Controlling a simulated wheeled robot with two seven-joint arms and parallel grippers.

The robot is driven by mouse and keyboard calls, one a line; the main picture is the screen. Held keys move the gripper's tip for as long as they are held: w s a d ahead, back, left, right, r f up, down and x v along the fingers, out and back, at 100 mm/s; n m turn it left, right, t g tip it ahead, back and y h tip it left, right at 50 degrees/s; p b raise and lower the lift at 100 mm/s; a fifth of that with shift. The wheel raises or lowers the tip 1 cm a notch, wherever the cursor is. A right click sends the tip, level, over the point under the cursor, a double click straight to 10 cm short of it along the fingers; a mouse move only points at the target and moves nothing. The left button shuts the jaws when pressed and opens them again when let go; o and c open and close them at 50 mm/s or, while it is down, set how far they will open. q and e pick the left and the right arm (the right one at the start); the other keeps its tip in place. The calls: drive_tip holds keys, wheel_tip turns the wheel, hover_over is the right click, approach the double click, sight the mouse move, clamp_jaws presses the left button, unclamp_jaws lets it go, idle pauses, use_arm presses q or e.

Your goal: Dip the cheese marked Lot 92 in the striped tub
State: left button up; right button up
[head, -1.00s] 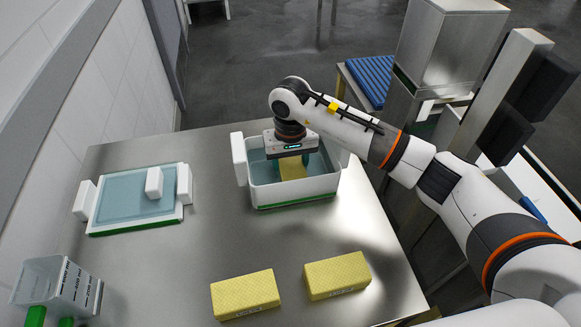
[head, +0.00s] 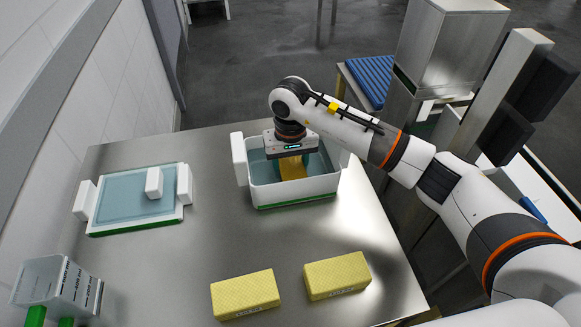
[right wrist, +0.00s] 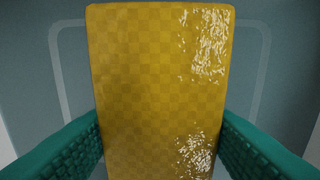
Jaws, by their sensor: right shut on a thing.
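My right gripper (head: 291,155) reaches down into a white tub (head: 300,190) with a green band along its base and bluish liquid inside. It is shut on a yellow cheese block (head: 292,168), low inside the tub. In the right wrist view the cheese (right wrist: 155,90) stands between the two teal fingers, with wet, shiny patches on its surface. No lot mark shows on it. Two more yellow cheese blocks lie at the table's front, one left (head: 245,295) and one right (head: 337,276); their small labels are unreadable. My left gripper is not in view.
A wall runs along the left.

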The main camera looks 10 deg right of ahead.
sight(291, 162)
drive_tip(key=shift+r, duration=0.1)
wheel_tip(291, 162, up, 16)
drive_tip(key=p, duration=0.6)
drive_tip(key=shift+r, duration=0.2)
idle(1.2)
drive_tip(key=shift+f, duration=0.1)
idle(1.4)
